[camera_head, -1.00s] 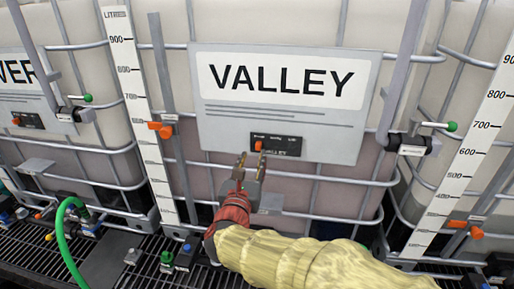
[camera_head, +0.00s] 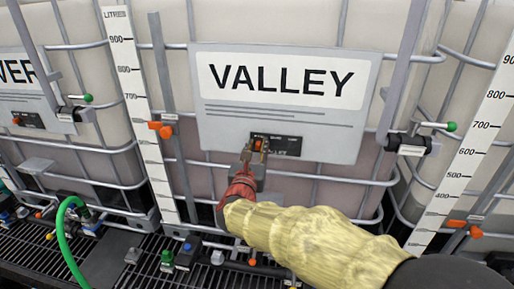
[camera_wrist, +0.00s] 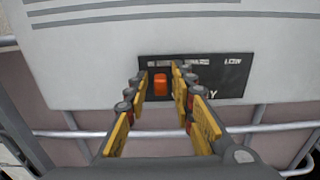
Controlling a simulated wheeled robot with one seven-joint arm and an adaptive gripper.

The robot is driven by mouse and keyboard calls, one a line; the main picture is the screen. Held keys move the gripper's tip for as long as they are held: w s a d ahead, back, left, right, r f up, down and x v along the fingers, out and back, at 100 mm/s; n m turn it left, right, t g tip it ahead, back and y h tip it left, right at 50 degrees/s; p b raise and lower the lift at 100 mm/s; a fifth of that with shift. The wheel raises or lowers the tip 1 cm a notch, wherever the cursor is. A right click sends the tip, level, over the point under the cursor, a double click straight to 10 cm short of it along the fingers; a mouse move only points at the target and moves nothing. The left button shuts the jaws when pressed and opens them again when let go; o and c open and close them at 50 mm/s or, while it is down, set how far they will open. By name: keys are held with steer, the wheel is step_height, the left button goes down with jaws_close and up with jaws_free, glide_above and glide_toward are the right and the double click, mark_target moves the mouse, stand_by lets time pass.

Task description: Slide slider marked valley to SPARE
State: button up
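The valley slider is a small orange knob (camera_head: 259,139) on a black label strip (camera_head: 287,145) at the bottom of the grey VALLEY sign (camera_head: 300,124). In the wrist view the orange knob (camera_wrist: 160,85) sits towards the left part of the black strip (camera_wrist: 225,76). The strip's small lettering is mostly too blurred to read; its right end seems to say LOW. My gripper (camera_head: 254,148) is open just in front of the knob. In the wrist view its yellow-padded fingers (camera_wrist: 160,90) stand on either side of the knob's line of sight, apart from it.
A metal cage bar (camera_head: 300,178) runs across just below the sign. A neighbouring tote at left has a similar black strip (camera_head: 28,120). A green-tipped valve handle (camera_head: 451,126) is to the right. A green hose (camera_head: 66,235) lies lower left.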

jaws_close()
stand_by(0.6)
